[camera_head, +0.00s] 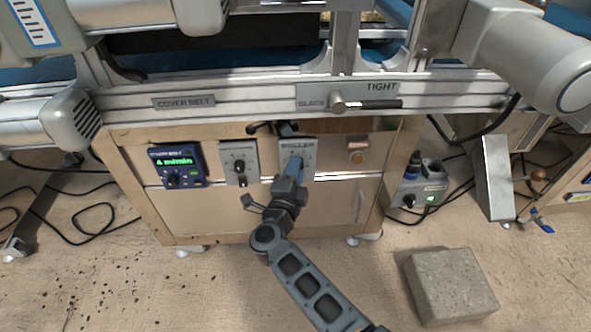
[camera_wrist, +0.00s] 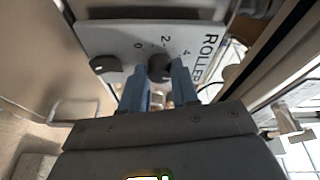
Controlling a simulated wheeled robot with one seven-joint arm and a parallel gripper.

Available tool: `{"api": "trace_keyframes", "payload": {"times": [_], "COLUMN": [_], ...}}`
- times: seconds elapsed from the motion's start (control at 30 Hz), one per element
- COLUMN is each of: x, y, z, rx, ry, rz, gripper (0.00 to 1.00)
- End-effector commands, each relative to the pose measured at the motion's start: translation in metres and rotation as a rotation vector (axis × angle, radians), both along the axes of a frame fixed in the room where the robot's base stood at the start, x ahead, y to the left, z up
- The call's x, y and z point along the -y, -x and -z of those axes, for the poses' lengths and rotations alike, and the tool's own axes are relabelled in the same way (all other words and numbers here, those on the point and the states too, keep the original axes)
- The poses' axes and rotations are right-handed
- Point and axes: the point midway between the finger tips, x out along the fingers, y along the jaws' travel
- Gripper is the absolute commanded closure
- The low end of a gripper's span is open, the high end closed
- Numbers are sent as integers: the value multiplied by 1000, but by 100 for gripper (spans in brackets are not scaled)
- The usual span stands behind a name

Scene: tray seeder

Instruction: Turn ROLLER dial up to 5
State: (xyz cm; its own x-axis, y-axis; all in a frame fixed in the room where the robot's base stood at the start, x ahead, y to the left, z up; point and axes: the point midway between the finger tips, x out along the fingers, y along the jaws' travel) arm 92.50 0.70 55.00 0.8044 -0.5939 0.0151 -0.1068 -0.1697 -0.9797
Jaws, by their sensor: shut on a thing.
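The ROLLER panel (camera_head: 309,150) is a light plate on the front of the wooden cabinet. In the wrist view the same panel (camera_wrist: 125,35) is seen turned, with the word ROLLER and scale marks 0, 2 and 4. A dark round dial (camera_wrist: 160,67) sits beside the scale. My gripper (camera_wrist: 160,84) has its two blue fingers on either side of this dial, shut on it. In the head view my gripper (camera_head: 296,163) reaches the panel and hides the dial. The fingers partly cover the dial, and I cannot read its pointer setting.
A second dark knob (camera_wrist: 105,64) is on the panel, left of my fingers. In the head view, a grey two-knob panel (camera_head: 239,162) and a blue display box (camera_head: 176,165) are to the left. An orange button (camera_head: 357,152) is to the right. A concrete block (camera_head: 449,286) lies on the floor.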

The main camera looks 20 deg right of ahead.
Motion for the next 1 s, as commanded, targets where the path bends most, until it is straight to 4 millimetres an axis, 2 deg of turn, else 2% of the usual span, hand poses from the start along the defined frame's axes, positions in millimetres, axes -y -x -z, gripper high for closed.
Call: {"api": "trace_keyframes", "payload": {"times": [0.33,0.37,0.6,0.87,1.0], "x": [1,1,1,0,-8], "y": [0,0,0,1,11], "z": [1,1,1,0,-1], "rx": [-1,-1,0,0,0], "ry": [-2,-2,-1,-1,0], "rz": [3,3,1,0,-2], "gripper": [100,69,46,45,45]}}
